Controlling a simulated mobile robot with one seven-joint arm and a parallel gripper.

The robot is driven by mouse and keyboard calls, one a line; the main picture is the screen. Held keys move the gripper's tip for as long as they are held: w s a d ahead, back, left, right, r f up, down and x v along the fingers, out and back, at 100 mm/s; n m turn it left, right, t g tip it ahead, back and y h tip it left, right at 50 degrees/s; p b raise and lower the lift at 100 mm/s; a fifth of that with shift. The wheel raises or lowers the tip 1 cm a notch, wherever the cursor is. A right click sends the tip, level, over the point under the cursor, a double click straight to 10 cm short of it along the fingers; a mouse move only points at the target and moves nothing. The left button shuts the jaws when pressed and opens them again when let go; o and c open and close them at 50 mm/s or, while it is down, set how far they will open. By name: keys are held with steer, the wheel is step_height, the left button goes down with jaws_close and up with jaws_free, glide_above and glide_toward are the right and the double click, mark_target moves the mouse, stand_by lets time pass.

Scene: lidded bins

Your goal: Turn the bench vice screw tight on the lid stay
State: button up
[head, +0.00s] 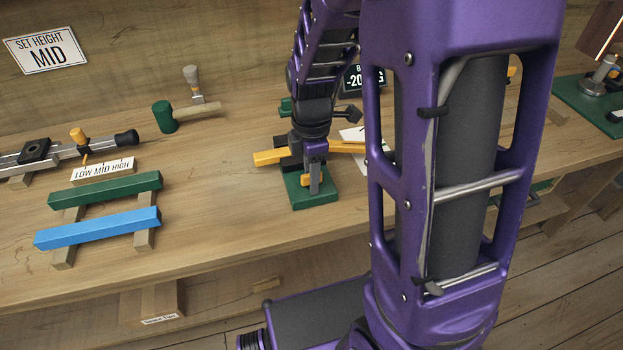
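A small green-based device (297,199), which looks like the bench vice, stands near the front edge of the bench. A bar with a yellow left end (268,157) lies across it, and a thin yellow-and-black bar (346,147) sticks out to the right. I cannot tell which part is the lid stay. My gripper (314,184) points down right over the green base, in front of the bars. A small yellow piece (305,180) shows beside its fingers. The vice screw is not clear, and I cannot tell whether the fingers touch it.
A sign reading "SET HEIGHT MID" (46,50) is on the back wall. Green (105,190) and blue (98,228) bars lie on wooden supports at left. A green-headed mallet (164,117) lies behind. My purple arm hides the bench right of the vice.

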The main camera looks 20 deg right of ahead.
jaws_close()
steer(key=shift+r+m+p, duration=0.1)
steer(key=shift+m+p, duration=0.3)
steer(key=shift+m, duration=1.6)
steer(key=m+p, duration=0.1)
steer(key=m, duration=0.3)
steer(key=shift+m+p, duration=0.5)
steer(key=m, duration=0.3)
steer(key=shift+p, duration=0.4)
